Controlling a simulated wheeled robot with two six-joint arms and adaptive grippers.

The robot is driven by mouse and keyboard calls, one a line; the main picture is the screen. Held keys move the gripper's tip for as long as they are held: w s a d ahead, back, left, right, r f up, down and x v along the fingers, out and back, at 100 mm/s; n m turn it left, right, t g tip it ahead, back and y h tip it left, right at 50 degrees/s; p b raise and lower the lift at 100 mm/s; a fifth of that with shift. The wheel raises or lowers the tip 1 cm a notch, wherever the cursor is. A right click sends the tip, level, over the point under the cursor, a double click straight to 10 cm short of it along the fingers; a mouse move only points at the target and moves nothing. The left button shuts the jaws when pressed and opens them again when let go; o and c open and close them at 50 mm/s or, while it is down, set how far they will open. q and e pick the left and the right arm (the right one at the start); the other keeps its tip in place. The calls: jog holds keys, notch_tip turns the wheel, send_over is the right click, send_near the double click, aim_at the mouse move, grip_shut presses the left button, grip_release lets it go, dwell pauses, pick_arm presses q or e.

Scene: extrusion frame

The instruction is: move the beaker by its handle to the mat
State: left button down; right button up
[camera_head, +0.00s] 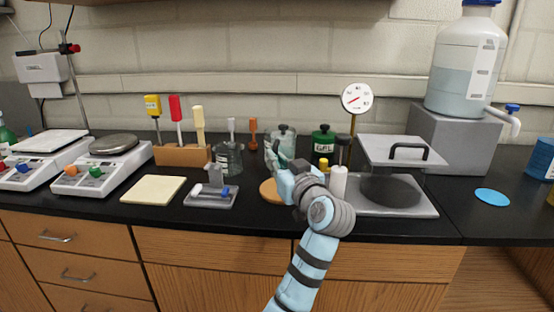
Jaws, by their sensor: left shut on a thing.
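A clear glass beaker (228,158) stands upright on the black bench, left of my left gripper. My left gripper (273,152) is shut, its fingers pointing away from me and a little left. It appears to be closed on the beaker's handle, though the grip is small and partly hidden by the gripper. A pale yellow square mat (153,190) lies flat at the bench's front left. A round orange-brown mat (268,191) lies partly behind my gripper, and a round blue mat (492,197) lies at the far right. I cannot tell which mat is meant. My right gripper is not in view.
A small grey fixture (211,196) sits between the square mat and my arm. A wooden tool rack (182,156) and a balance (103,172) stand left. A lidded clear jar, a green jar (323,146), a gauge (356,98) and a grey press (392,208) crowd the right.

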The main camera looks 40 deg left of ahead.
pick_arm(q)
notch_tip(320, 180, down, 5)
jog(key=b, duration=0.3)
jog(key=shift+b, duration=0.4)
jog(key=shift+f, duration=0.35)
jog(key=shift+f+b, duration=0.2)
jog(key=shift+b, duration=0.2)
jog(key=shift+f, duration=0.15)
jog(key=shift+f, duration=0.1)
